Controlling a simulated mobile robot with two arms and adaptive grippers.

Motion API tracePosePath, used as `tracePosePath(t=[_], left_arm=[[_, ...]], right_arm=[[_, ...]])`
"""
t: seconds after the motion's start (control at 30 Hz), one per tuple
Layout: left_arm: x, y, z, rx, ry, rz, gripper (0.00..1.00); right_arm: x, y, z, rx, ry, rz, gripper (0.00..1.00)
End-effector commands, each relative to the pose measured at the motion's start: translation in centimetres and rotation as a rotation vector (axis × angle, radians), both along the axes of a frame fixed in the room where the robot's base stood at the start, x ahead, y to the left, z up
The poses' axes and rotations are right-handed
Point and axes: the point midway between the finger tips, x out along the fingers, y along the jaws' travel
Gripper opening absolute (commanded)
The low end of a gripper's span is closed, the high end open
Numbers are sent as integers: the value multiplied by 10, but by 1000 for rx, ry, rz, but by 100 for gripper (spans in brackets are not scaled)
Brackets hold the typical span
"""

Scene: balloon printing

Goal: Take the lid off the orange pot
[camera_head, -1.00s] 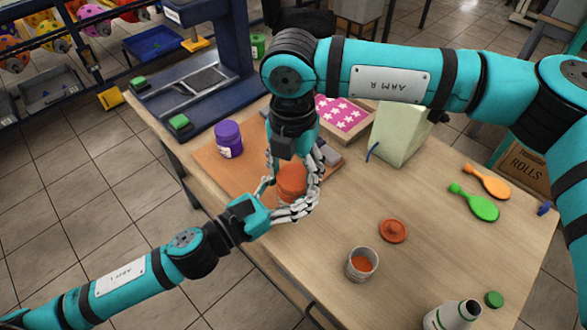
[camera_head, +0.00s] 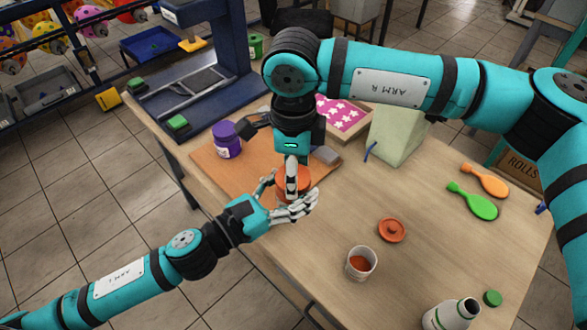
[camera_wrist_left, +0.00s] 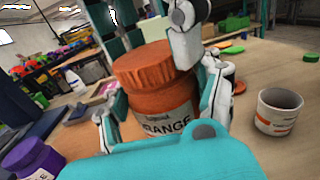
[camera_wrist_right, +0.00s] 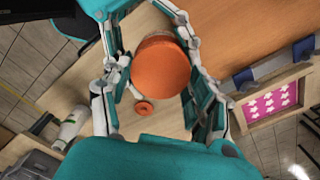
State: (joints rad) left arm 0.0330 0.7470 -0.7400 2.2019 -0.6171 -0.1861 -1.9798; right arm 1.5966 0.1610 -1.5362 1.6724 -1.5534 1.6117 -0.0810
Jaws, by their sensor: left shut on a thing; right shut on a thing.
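The orange pot (camera_wrist_left: 165,108), labelled "ORANGE", stands upright between the fingers of my left gripper (camera_head: 283,200), which is shut on its body. Its ribbed orange lid (camera_wrist_left: 145,66) sits on top of it. My right gripper (camera_head: 291,180) comes down from above and is shut on the lid. In the right wrist view the lid's round top (camera_wrist_right: 160,67) lies between the right fingers. In the head view the fingers hide most of the pot.
A separate orange-red disc (camera_head: 392,230) and an open cup with orange contents (camera_head: 360,263) lie to the right. A purple pot (camera_head: 227,140) stands behind on the brown board (camera_head: 215,167). A pale green block (camera_head: 397,137) and a white bottle (camera_head: 452,316) are also on the table.

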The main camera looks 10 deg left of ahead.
Motion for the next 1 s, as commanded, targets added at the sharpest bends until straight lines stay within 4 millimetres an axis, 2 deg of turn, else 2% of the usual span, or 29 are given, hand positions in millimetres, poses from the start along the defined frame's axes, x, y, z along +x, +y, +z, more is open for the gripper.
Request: tracePosePath(t=[0.2,0.3,0.43,1.0], left_arm=[[-2,-2,2,-5,-2,-8,0],[-2,-2,2,-4,-3,-8,0],[-2,-2,1,-3,-2,-8,0],[-2,-2,1,-3,-2,-7,0]], right_arm=[[2,2,1,4,-1,494,21],[3,2,1,1,-1,692,21],[4,2,2,-2,-2,866,21],[4,2,2,-3,-1,890,21]])
